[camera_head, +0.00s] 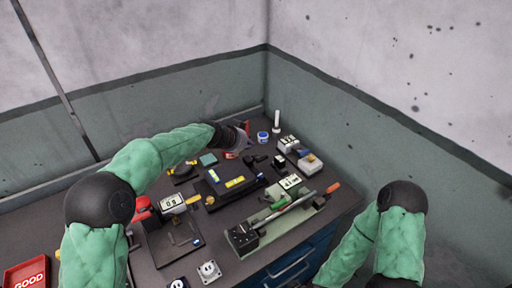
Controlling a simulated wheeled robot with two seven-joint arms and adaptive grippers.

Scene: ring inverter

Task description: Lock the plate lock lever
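My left arm reaches in from the left, and its dark gripper (238,137) is over the back of the workbench. Small red parts show beside the gripper's tip. It is too small to tell whether the fingers are open, shut or touching anything. A green-based fixture (243,238) at the front right carries a long metal bar, a green handle (279,204) and an orange-handled lever (332,188). I cannot tell for sure which part is the plate lock lever. My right arm is at the lower right, and its gripper is out of the picture.
A black fixture with yellow labels (235,182) lies mid-bench. A fixture with a display (172,202) stands left. A blue-labelled can (263,137) and a white cylinder (277,120) are at the back. A red GOOD tray (27,273) is lower left. Walls close off the back and right.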

